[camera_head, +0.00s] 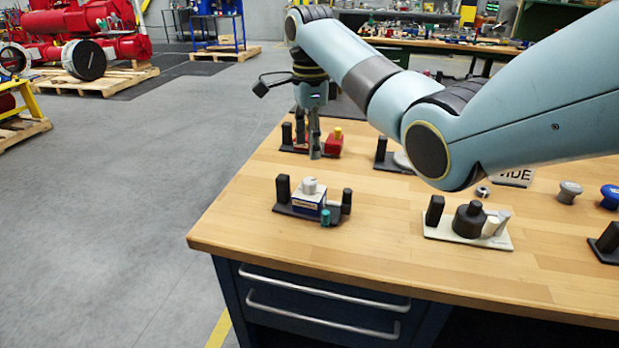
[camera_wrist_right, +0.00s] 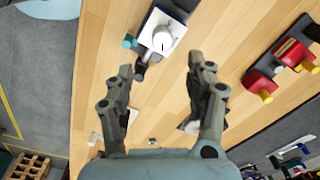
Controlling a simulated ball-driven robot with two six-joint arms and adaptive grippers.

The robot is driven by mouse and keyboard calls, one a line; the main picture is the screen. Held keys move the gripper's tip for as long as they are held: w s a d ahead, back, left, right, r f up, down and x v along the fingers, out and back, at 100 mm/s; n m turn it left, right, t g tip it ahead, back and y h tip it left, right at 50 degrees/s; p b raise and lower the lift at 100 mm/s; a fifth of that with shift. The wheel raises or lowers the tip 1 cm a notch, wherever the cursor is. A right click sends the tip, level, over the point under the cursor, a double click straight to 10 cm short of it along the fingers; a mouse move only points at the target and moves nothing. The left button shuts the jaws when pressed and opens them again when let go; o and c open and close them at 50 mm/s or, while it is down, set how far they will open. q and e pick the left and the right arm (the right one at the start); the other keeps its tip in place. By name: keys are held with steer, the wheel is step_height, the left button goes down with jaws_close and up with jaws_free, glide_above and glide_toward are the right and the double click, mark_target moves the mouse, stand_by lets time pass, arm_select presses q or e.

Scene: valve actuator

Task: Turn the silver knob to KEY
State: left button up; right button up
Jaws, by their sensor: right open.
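The silver knob (camera_head: 309,186) sits on top of a small blue and white box (camera_head: 307,200), which stands on a dark base near the table's left side. In the right wrist view the knob (camera_wrist_right: 162,40) shows from above on the box's white face, with a dark mark on it. The lettering around it is too small to read. My right gripper (camera_head: 314,148) is open and points down, above and apart from the knob. Its fingertips (camera_wrist_right: 160,67) are spread with nothing between them. My left gripper is not in view.
Dark posts (camera_head: 283,188) and a teal knob (camera_head: 325,217) stand close beside the box. Behind is a red unit (camera_head: 328,146); to the right is a pale base with a black knob (camera_head: 469,219). The table's front left is clear.

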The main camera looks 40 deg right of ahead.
mark_target(310, 180)
steer(key=shift+m, duration=0.3)
steer(key=f, duration=1)
steer(key=shift+w, duration=0.2)
jaws_close()
